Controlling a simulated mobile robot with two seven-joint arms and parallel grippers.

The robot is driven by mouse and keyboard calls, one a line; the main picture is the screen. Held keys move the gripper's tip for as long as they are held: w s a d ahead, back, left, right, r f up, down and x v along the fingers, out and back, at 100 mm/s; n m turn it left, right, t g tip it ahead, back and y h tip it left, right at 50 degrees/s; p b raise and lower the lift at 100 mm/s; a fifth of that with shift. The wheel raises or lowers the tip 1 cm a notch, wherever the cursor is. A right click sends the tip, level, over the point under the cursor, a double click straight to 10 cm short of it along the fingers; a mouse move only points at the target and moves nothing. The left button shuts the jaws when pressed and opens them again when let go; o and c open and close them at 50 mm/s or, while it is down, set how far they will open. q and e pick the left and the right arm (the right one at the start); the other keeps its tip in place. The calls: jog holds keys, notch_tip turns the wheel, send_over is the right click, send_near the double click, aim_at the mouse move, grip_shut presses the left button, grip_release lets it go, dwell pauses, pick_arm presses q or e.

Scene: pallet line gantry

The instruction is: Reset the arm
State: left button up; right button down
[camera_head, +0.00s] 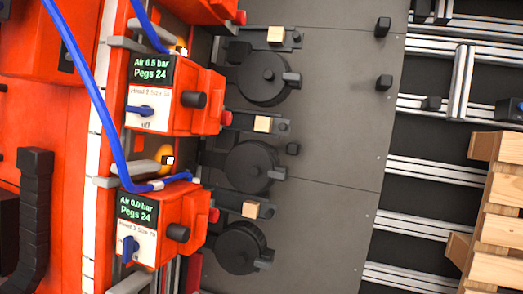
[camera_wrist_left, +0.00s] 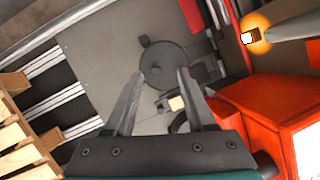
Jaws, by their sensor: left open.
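My left gripper (camera_wrist_left: 160,90) shows in the left wrist view. Its two fingers are apart with nothing between them, above the grey plate. A round black disc (camera_wrist_left: 165,62) and a small pale wooden block (camera_wrist_left: 176,103) lie beyond the fingertips. Neither gripper nor arm can be made out in the head view. My right gripper is in no view.
Red control boxes (camera_head: 180,97) (camera_head: 165,225) with screens, knobs and a blue hose (camera_head: 85,75) stand at left. Several black discs (camera_head: 262,78) with pale blocks (camera_head: 275,34) sit on the grey plate (camera_head: 335,140). Metal rails (camera_head: 440,171) and wooden slats (camera_head: 505,200) lie at right.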

pick_arm(q)
jog(key=s+a+r+n+g, duration=0.1)
jog(key=s+a+n+g, duration=0.15)
jog(key=s, duration=0.45)
jog(key=s+a+r+n+g, duration=0.1)
jog(key=s+n+g, duration=0.15)
jog(key=s, duration=0.45)
notch_tip(320, 180, down, 22)
jog(key=s+g, duration=0.2)
jog(key=s+a+f+m, duration=0.1)
jog(key=s+a+f, duration=0.2)
jog(key=s+f, duration=1.1)
jog(key=shift+s+g, duration=0.4)
jog(key=shift+s, duration=0.2)
jog(key=shift+f, duration=0.1)
